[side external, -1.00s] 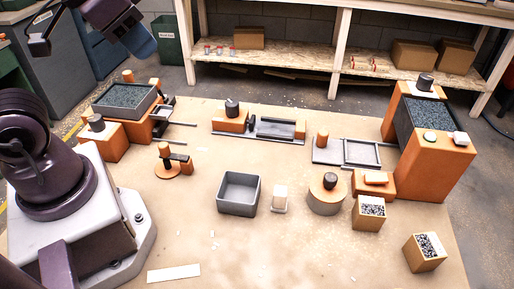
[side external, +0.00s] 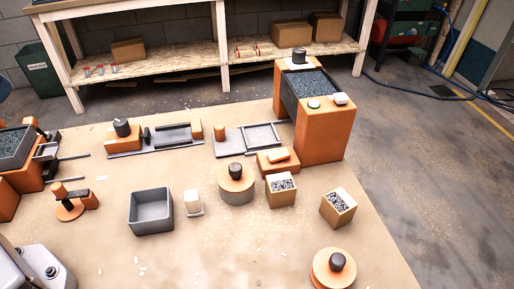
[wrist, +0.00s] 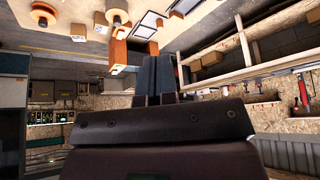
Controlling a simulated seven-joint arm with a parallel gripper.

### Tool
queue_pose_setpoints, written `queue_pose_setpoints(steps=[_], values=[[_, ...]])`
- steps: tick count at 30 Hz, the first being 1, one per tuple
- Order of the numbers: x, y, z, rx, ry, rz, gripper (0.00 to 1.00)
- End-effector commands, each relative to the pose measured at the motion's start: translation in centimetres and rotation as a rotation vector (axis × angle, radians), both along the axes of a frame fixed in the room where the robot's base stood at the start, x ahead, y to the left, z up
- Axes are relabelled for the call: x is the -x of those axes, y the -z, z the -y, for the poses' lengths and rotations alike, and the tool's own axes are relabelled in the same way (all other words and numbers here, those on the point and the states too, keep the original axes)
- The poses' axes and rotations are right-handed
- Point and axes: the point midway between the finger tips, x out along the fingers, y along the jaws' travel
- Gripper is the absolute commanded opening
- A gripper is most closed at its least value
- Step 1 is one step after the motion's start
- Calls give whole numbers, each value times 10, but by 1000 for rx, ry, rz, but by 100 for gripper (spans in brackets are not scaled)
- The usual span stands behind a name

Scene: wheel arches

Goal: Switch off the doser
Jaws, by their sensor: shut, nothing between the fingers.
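No part is labelled as the doser, so I cannot tell for sure which unit it is. A tall orange unit (side external: 324,132) stands at the back right in the side external view, with a hopper of dark granules (side external: 313,84). A second granule hopper (side external: 12,147) is cut off at the left edge. My gripper (wrist: 158,60) shows only in the wrist view, shut and empty, apart from the units.
A grey open bin (side external: 151,211), a white block (side external: 193,203), round orange-topped units with black knobs (side external: 236,180) (side external: 334,268) and two granule boxes (side external: 281,190) (side external: 338,207) stand on the board. Slide rails (side external: 155,141) lie behind. The board's front middle is mostly clear.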

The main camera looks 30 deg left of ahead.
Motion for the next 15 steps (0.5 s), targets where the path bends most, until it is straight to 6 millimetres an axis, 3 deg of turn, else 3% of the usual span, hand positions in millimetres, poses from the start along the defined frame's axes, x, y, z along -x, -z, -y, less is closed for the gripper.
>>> queue_pose_setpoints(steps=[8, 15], values=[[-26, 33, 22, 3, 101, -198, 0], [-84, 62, 49, -19, 185, -256, 0]])
